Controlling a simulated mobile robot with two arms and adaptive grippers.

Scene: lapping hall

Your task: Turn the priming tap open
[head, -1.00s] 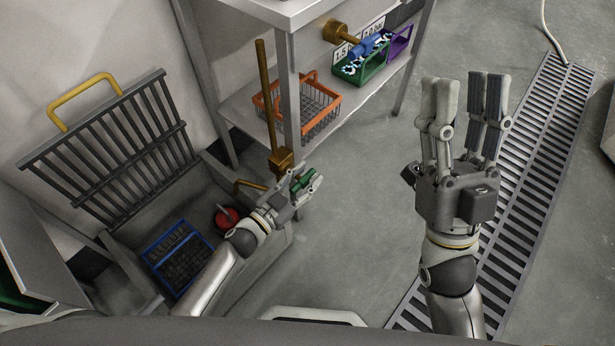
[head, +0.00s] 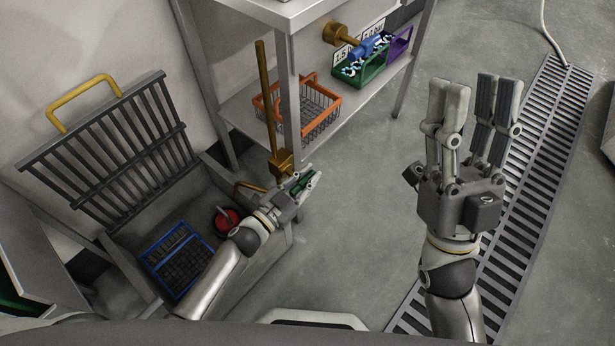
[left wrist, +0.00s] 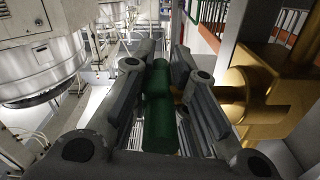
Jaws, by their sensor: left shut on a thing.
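The priming tap has a green handle (left wrist: 158,108) joined to a brass body (left wrist: 255,90), seen close up in the left wrist view. In the head view the brass body (head: 281,163) sits at the foot of a tall brass pipe (head: 265,95) beside the bench leg. My left gripper (head: 305,180) is shut on the green handle, with a finger on each side of it in the left wrist view. The handle is mostly covered by my fingers in the head view. My right gripper (head: 475,120) is open and empty, raised over the floor on the right.
A sink (head: 205,190) with a raised grating (head: 110,150) stands at left, holding a blue basket (head: 176,258) and a red round thing (head: 228,219). An orange basket (head: 312,118) and a green crate (head: 360,72) sit on the bench's lower shelf. Floor between the arms is clear.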

